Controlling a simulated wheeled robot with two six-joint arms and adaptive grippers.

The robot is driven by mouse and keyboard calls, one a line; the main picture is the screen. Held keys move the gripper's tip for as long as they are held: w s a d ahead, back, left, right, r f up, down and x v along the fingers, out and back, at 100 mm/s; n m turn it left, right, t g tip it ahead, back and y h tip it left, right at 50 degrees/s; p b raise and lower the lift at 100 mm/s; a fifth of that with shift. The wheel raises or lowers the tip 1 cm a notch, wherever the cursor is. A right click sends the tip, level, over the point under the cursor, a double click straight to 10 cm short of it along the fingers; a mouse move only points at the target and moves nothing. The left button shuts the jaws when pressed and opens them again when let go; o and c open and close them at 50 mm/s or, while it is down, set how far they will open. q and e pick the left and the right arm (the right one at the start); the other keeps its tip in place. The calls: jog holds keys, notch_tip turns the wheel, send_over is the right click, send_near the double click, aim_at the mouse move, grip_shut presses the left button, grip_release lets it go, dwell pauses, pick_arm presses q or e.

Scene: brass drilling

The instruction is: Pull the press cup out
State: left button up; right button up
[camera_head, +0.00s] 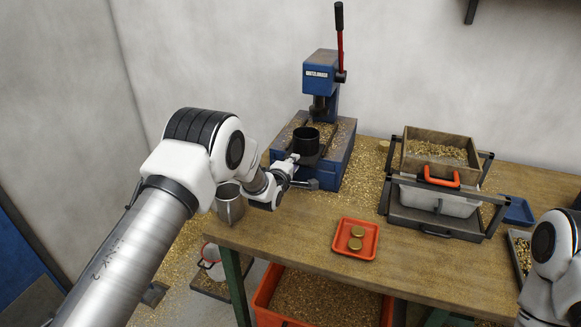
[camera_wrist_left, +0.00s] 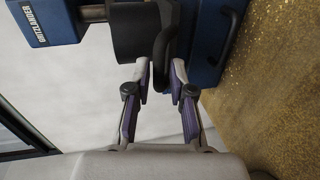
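The black press cup (camera_head: 305,142) stands on the bed of the blue press (camera_head: 319,74), below its ram. In the left wrist view the dark cup (camera_wrist_left: 128,35) lies beyond my fingers, with its curved black handle (camera_wrist_left: 162,48) facing me. My left gripper (camera_head: 303,171) is at the front of the cup. In the left wrist view its fingers (camera_wrist_left: 162,72) are apart, one on each side of the handle's near end. I cannot tell whether they touch it. My right arm shows at the right edge of the head view; its gripper is out of view.
A metal mug (camera_head: 230,207) stands beside my left arm at the table's left edge. A wooden sieve box (camera_head: 438,140) of brass chips stands on a rack to the right. Chips cover the table around the press.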

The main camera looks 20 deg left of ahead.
pick_arm(q)
jog(key=v, duration=1.2)
jog(key=s+f+m+g, duration=0.1)
jog(key=s+f, duration=0.1)
jog(key=f, duration=0.1)
jog(key=s+f+m+g, duration=0.1)
jog(key=s+f, duration=0.2)
jog(key=f, duration=0.1)
jog(key=s+f+m+g, duration=0.1)
jog(key=s+f, duration=0.1)
jog(key=f, duration=0.1)
jog(key=shift+s+a+f+m+g, duration=0.15)
jog(key=shift+s+f+m+g, duration=0.05)
jog(key=shift+f+m+g, duration=0.15)
jog(key=s+f+m+g, duration=0.5)
jog(key=s+f, duration=0.5)
jog(key=s, duration=0.2)
jog(key=s+f+m+g, duration=0.2)
jog(key=s+m+g, duration=0.1)
jog(key=s, duration=0.9)
jog(key=s+f+m+g, duration=0.3)
jog(key=s+m+g, duration=0.1)
jog(key=s, duration=0.8)
jog(key=shift+s+a+f+m, duration=0.2)
jog(key=shift+a+f+m, duration=0.15)
jog(key=shift+m, duration=0.3)
jog(key=shift+y, duration=0.3)
